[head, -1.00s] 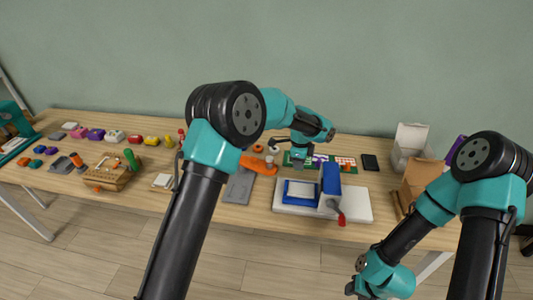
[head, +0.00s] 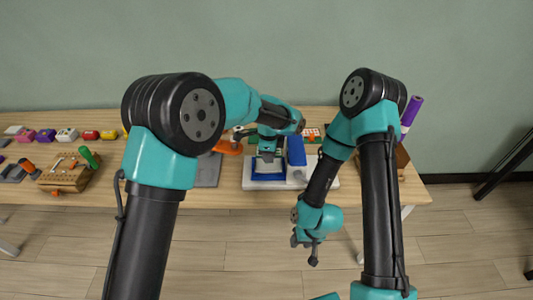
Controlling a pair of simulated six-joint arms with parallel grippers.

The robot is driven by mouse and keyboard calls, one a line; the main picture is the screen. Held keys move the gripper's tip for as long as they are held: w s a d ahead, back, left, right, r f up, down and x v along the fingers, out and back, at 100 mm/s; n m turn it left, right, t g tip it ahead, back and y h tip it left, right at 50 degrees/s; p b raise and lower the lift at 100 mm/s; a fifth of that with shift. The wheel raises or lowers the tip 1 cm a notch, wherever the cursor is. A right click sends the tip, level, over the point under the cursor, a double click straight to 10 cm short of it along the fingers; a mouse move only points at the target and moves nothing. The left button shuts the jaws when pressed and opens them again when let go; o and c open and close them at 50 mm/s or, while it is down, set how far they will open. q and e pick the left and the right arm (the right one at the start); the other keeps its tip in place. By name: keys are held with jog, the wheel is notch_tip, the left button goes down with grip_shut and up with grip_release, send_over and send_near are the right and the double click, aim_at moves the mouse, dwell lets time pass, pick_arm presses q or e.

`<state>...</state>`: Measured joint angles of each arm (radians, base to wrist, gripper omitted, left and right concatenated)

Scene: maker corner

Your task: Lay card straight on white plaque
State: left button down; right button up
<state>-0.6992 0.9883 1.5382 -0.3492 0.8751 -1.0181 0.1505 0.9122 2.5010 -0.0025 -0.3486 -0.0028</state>
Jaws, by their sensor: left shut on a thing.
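My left gripper (head: 267,157) reaches over the table and points down just above a blue-framed piece (head: 268,177) on a white base (head: 250,184). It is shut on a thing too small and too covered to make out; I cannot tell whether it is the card. The white face inside the blue frame, which may be the plaque, is mostly hidden by the gripper. My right gripper (head: 305,243) hangs low in front of the table's edge, well away from the white base. Its fingers are too small to tell open from shut.
A blue block (head: 296,152) stands on the white base, right beside my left gripper. A grey plate (head: 208,171) and an orange tool (head: 228,147) lie to the left. A wooden tool holder (head: 66,175) is farther left.

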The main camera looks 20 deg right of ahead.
pick_arm(q)
jog(key=shift+f, duration=0.1)
jog(key=shift+f, duration=2.9)
jog(key=shift+f, duration=0.45)
jog(key=c, duration=0.9)
grip_release()
notch_tip(320, 180, up, 17)
jog(key=shift+r, duration=0.15)
